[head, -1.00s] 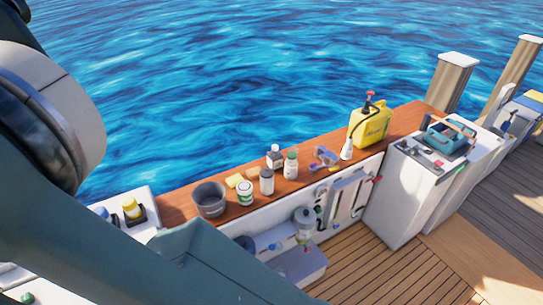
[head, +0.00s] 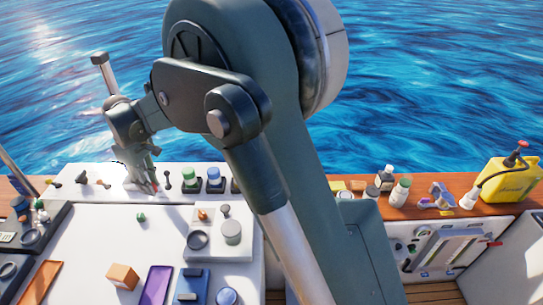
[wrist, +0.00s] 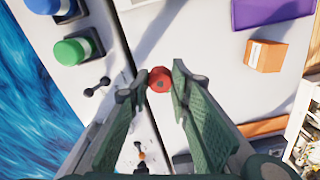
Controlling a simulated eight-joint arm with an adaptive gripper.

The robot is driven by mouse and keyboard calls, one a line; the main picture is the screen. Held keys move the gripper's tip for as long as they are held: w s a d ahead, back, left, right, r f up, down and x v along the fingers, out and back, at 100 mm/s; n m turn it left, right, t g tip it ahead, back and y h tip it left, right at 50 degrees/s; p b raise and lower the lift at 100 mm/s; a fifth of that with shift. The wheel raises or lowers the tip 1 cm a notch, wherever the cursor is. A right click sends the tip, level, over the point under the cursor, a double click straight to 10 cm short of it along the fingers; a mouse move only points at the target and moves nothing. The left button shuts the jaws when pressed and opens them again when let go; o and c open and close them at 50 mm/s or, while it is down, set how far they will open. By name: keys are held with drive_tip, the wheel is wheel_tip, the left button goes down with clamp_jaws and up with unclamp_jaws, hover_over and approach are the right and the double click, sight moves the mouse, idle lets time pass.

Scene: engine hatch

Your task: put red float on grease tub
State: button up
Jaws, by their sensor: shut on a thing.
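The red float (wrist: 159,80) is a small round red piece between my fingertips in the wrist view. My gripper (wrist: 159,85) is shut on it, above the white surface near a dark seam. In the head view my gripper (head: 148,183) points down over the back left of the white top; the float is too small to make out there. I cannot tell which container is the grease tub. Candidates are a green-topped container (head: 190,178) and a blue-topped one (head: 214,178) in dark holders; they also show in the wrist view, green (wrist: 73,51) and blue (wrist: 48,5).
An orange block (head: 123,276), a purple tray (head: 156,284) and a grey block with a cylinder (head: 232,232) lie on the white top. A dark dumbbell-shaped piece (wrist: 97,87) lies near my gripper. My arm hides part of the wooden shelf.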

drive_tip(key=w+d+m, duration=0.2)
drive_tip(key=w+d, duration=0.7)
drive_tip(key=d, duration=0.3)
drive_tip(key=w+d+m, duration=0.2)
drive_tip(key=w+d, duration=0.7)
drive_tip(key=d, duration=0.3)
drive_tip(key=w+d+m+p, duration=0.15)
drive_tip(key=w+d, duration=0.25)
drive_tip(key=d, duration=0.9)
drive_tip(key=w+d+m+b, duration=0.1)
drive_tip(key=w+d+m, duration=0.25)
drive_tip(key=d, duration=0.85)
drive_tip(key=d+m+p, duration=0.1)
drive_tip(key=d+m, duration=0.3)
drive_tip(key=d, duration=2.9)
drive_tip(key=s+d+m, duration=0.2)
drive_tip(key=s+d, duration=0.1)
drive_tip(key=d, duration=0.8)
drive_tip(key=s+d+m, duration=0.2)
drive_tip(key=s+d, duration=0.2)
drive_tip(key=d, duration=0.7)
drive_tip(key=shift+s+d+f, duration=0.1)
drive_tip(key=shift+d+f, duration=0.1)
drive_tip(key=shift+f, duration=1.05)
drive_tip(key=shift+s+d+f, duration=0.1)
drive_tip(key=shift+d+f, duration=0.05)
drive_tip(key=shift+f, duration=1.1)
drive_tip(key=shift+w, duration=0.1)
